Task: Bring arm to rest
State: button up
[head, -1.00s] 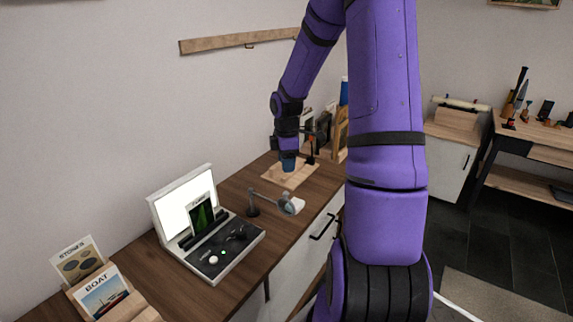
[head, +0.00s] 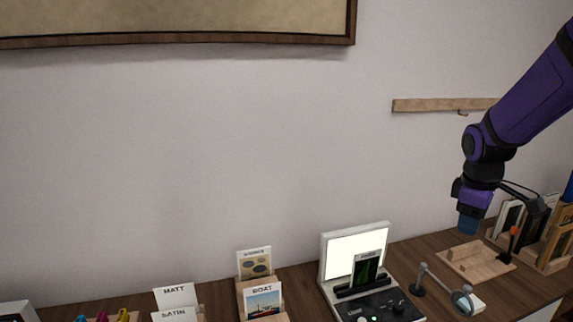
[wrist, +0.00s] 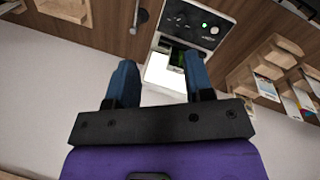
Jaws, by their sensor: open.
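My gripper (head: 468,226) hangs from my purple arm at the right of the head view, fingertips down. It appears above and beside a small light-wood board (head: 478,263) on the brown counter (head: 300,283); the gap is hard to judge. In the wrist view, its two blue fingers (wrist: 160,78) stand wide apart with nothing held between them. Behind them is a white light box with a dark control panel (wrist: 193,25), which also shows in the head view (head: 376,304), with a dark green card upright on it.
A magnifier-like lamp (head: 462,300) stands on the counter between the light box and the board. Wooden frames (head: 555,235) stand at the far right. Card stands labelled BOAT (head: 263,301) and MATT (head: 176,297) are left. A wooden rail (head: 440,105) is on the wall.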

jog(key=s+a+r+m+t+y, duration=0.1)
jog(key=s+a+r+m+t, duration=0.1)
jog(key=s+a+r, duration=0.4)
jog(key=s+a+r+m+t, duration=0.2)
jog(key=s+a+r+m, duration=0.3)
jog(key=s+a, duration=0.3)
jog(key=s+r, duration=0.1)
jog(key=s, duration=0.3)
jog(key=shift+s+a+r+m+y, duration=0.2)
jog(key=shift+s+a+m+y, duration=0.1)
jog(key=shift+a+y, duration=0.1)
dwell(1.9)
